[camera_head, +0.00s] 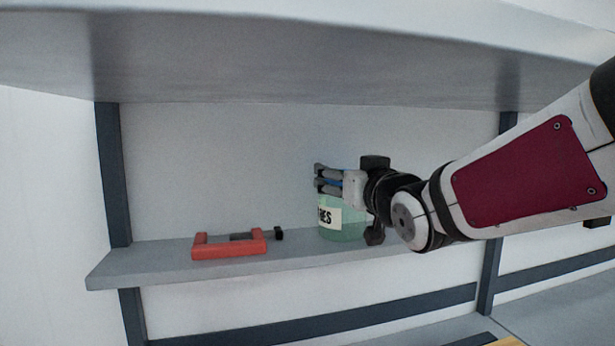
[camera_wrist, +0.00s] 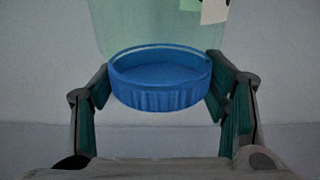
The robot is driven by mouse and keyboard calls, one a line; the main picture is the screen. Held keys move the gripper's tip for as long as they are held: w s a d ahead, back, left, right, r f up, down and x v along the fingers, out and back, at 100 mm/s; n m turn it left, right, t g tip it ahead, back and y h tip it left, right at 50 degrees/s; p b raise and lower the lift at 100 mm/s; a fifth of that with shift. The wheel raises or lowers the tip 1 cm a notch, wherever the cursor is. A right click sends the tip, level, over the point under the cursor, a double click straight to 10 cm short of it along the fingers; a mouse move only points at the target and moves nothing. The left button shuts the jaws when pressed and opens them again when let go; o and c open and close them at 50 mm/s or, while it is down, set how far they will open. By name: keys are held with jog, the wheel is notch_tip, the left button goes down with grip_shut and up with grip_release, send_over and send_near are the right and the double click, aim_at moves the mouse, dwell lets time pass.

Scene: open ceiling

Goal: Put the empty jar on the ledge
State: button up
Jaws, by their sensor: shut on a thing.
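The jar is pale green and see-through, with a dark-lettered cream label. In the head view the jar (camera_head: 345,226) is upright at the right part of the grey ledge (camera_head: 150,267). Its base looks at the ledge's surface; I cannot tell whether it touches. My gripper (camera_head: 325,179) is at the jar's top, reaching in from the right. In the wrist view the ribbed blue lid (camera_wrist: 160,92) sits between both fingers of my gripper, which are shut on it. The green body (camera_wrist: 140,30) shows beyond the lid. My gripper and wrist hide part of the jar.
A red clamp-like tool (camera_head: 230,246) with a dark screw part lies on the ledge left of the jar. The ledge is bare at its left end and between tool and jar. A grey overhead panel (camera_head: 280,65) hangs above, with dark posts (camera_head: 113,175) at the sides.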

jog(key=o, duration=1.9)
jog(key=shift+f, duration=0.15)
jog(key=shift+r, duration=0.2)
jog(key=shift+s+d, duration=0.1)
jog(key=shift+s, duration=0.25)
jog(key=s+d, duration=0.2)
jog(key=s, duration=0.9)
jog(key=s+d+f+m+g+h, duration=0.1)
jog(key=s+d+f+g+h, duration=0.2)
jog(key=f, duration=0.4)
jog(key=s+d+f+m+g, duration=0.1)
jog(key=s+d+f+g, duration=0.25)
jog(key=s+f, duration=0.3)
jog(key=s+f+g, duration=0.8)
jog(key=s, duration=0.6)
jog(key=shift+a, duration=0.25)
